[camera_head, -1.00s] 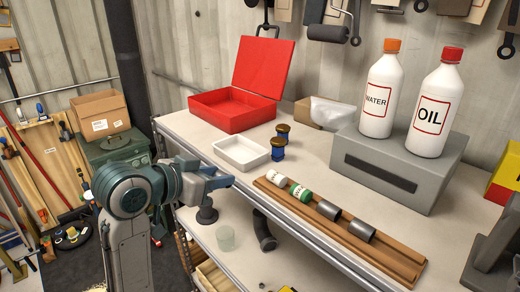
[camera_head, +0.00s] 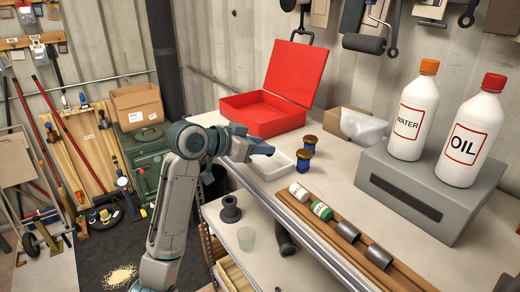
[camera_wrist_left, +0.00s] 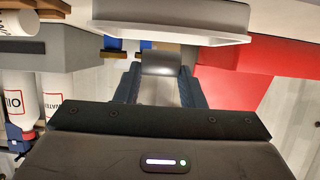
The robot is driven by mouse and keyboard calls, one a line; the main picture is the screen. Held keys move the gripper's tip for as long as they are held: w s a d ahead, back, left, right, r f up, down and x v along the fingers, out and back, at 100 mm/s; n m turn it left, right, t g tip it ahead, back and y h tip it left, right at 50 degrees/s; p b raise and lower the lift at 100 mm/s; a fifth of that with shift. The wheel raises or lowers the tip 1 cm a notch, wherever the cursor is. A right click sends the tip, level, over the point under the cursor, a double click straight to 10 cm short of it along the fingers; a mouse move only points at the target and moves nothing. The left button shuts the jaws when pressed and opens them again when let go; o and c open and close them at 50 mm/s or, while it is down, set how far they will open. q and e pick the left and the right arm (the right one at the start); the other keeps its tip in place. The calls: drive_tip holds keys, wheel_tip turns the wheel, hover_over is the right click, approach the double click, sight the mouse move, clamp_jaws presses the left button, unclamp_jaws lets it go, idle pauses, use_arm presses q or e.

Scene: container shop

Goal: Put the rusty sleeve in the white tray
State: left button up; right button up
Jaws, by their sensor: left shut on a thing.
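The white tray (camera_head: 277,165) lies on the bench in front of the red box. It also shows at the top of the left wrist view (camera_wrist_left: 170,31). My left gripper (camera_head: 262,150) is over the tray's left part in the head view and hides some of it. In the left wrist view its two fingers (camera_wrist_left: 160,88) are shut on a smooth grey cylinder-like piece (camera_wrist_left: 161,64), which looks like a sleeve; I see no clear rust on it. The held piece is hidden in the head view. My right gripper is not in view.
A wooden rail (camera_head: 325,232) holds two grey sleeves (camera_head: 347,232) and two small bottles. A grey block (camera_head: 420,190) carries the water and oil bottles.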

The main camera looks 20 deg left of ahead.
use_arm(q)
drive_tip(key=shift+w, duration=0.35)
drive_tip(key=shift+a+f, duration=0.1)
drive_tip(key=shift+f, duration=0.1)
wheel_tip(320, 180, down, 3)
drive_tip(key=shift+r+p, duration=0.15)
drive_tip(key=shift+p, duration=0.8)
drive_tip(key=shift+f, duration=0.45)
drive_tip(key=o, duration=1.1)
drive_tip(key=shift+r, duration=0.1)
